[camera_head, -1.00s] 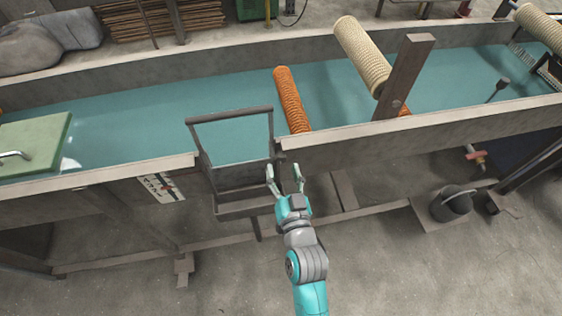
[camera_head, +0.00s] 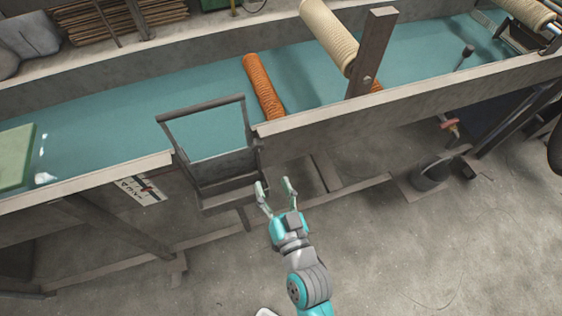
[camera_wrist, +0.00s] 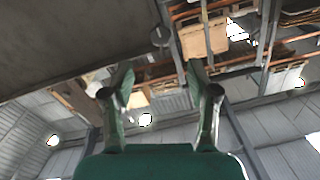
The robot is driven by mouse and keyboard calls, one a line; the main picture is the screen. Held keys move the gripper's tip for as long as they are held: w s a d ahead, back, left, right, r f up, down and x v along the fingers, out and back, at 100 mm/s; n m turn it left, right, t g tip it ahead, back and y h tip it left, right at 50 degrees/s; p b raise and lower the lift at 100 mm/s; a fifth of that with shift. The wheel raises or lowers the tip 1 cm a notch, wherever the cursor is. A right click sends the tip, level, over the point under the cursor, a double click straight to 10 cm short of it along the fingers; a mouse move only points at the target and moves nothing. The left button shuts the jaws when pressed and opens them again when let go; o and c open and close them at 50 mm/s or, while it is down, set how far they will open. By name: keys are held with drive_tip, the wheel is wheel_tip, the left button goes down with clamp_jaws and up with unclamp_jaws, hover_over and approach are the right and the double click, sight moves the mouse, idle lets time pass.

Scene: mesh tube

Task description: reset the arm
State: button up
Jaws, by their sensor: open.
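My gripper (camera_head: 275,190) is open and empty in the head view. It is in front of the long trough's near wall (camera_head: 400,102), just right of and below the dark metal frame (camera_head: 222,168) that hangs at a gap in that wall. In the wrist view the two fingers (camera_wrist: 160,85) stand apart with nothing between them. Beyond them are the roof, shelving and the dark underside of a surface (camera_wrist: 70,40).
The trough holds blue-green water (camera_head: 150,110). A black bucket (camera_head: 432,174) stands on the floor at right. The concrete floor (camera_head: 410,250) around my arm is mostly clear.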

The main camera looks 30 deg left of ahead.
drive_tip(key=shift+d, duration=0.1)
drive_tip(key=s+d+f+m+t+h, duration=0.2)
drive_tip(key=s+d+f+h, duration=0.15)
drive_tip(key=d, duration=0.85)
drive_tip(key=s+d+f+m+t+h, duration=0.15)
drive_tip(key=s+d+h, duration=0.25)
drive_tip(key=d, duration=0.8)
drive_tip(key=s+d+r+m+h, duration=0.1)
drive_tip(key=s+d+r+h, duration=0.1)
drive_tip(key=s+d, duration=0.3)
drive_tip(key=s+d+r+m+h, duration=0.2)
drive_tip(key=s+d, duration=0.4)
drive_tip(key=s, duration=0.4)
drive_tip(key=shift+d+r+h, duration=0.25)
drive_tip(key=shift+r+h, duration=0.2)
drive_tip(key=shift+h, duration=0.7)
